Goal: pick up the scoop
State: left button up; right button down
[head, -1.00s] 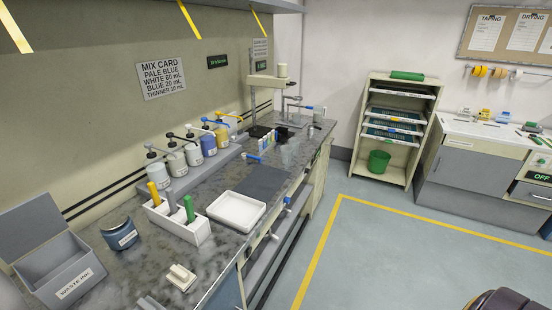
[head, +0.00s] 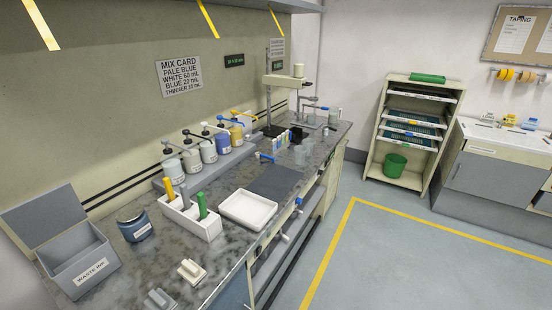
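I cannot pick out a scoop for certain in the head view. A white holder (head: 207,228) on the counter has tools standing in it, with a yellow handle (head: 170,190), a grey one (head: 185,193) and a green one (head: 202,206). What these tools are at their lower ends is hidden inside the holder. A small cream object (head: 191,271) with a raised grip lies on the counter in front of the holder. A grey object (head: 160,299) is partly cut off at the bottom edge. Neither of my grippers shows.
A waste-ink bin (head: 92,277) with its lid up and a dark blue jar (head: 135,228) stand left of the holder. A white tray (head: 248,223) and dark mat (head: 275,182) lie to its right. Pump bottles (head: 190,160) line the back. The floor at right is clear.

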aim_at(265, 157)
jog(key=i+l, duration=0.15)
jog(key=l, duration=0.15)
jog(key=i+l+u, duration=0.15)
jog(key=l, duration=0.15)
jog(key=i+l, duration=0.1)
jog(key=l, duration=0.25)
jog(key=i+l+u, duration=0.15)
jog(key=l, duration=0.15)
jog(key=i+l, duration=0.1)
jog(key=l, duration=0.25)
jog(key=i+l+u, duration=0.2)
jog(key=l, duration=0.35)
jog(key=i+l+u, duration=0.25)
jog(key=l, duration=0.3)
jog(key=l+u, duration=0.2)
jog(key=l, duration=0.4)
jog(key=l+u, duration=0.25)
jog(key=l, duration=0.35)
jog(key=l+u, duration=0.2)
jog(key=l, duration=0.45)
jog(key=k+l+u, duration=0.2)
jog(key=l, duration=0.45)
jog(key=k+l, duration=0.1)
jog(key=l, duration=0.4)
jog(key=l+u, duration=0.15)
jog(key=l, duration=0.3)
jog(key=k, duration=0.05)
